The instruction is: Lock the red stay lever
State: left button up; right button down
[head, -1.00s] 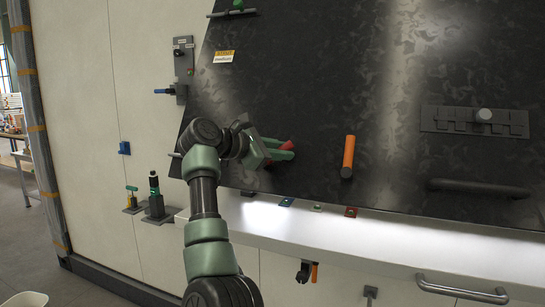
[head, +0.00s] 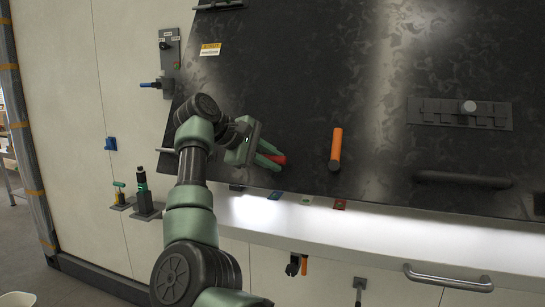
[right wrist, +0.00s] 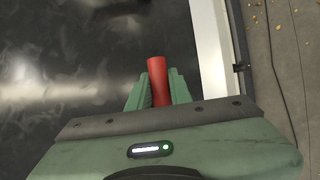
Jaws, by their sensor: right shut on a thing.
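The red stay lever (head: 280,159) is on the lower left part of the dark panel (head: 300,90), left of the orange handle. My right gripper (head: 272,157) has its green fingers closed around the red lever. In the right wrist view the red lever (right wrist: 157,76) stands out from between the two fingers (right wrist: 158,92), its rounded end pointing away from the palm. The lever's base and pivot are hidden by my fingers and hand. My left gripper is not in view.
An orange handle (head: 336,150) stands on the panel just right of my gripper. A white ledge (head: 330,222) with small coloured tabs runs below. A grey latch plate (head: 459,113) and a dark bar handle (head: 463,180) are farther right. A warning label (head: 210,49) is at upper left.

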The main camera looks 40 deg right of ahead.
jog(key=shift+f, duration=0.2)
dwell(0.3)
jog(key=c, duration=1.3)
grip_release()
jog(key=shift+a+r, duration=0.1)
jog(key=shift+a+r, duration=0.15)
jog(key=shift+a, duration=0.15)
jog(key=b+v, duration=0.1)
jog(key=v, duration=0.6)
jog(key=shift+b, duration=0.3)
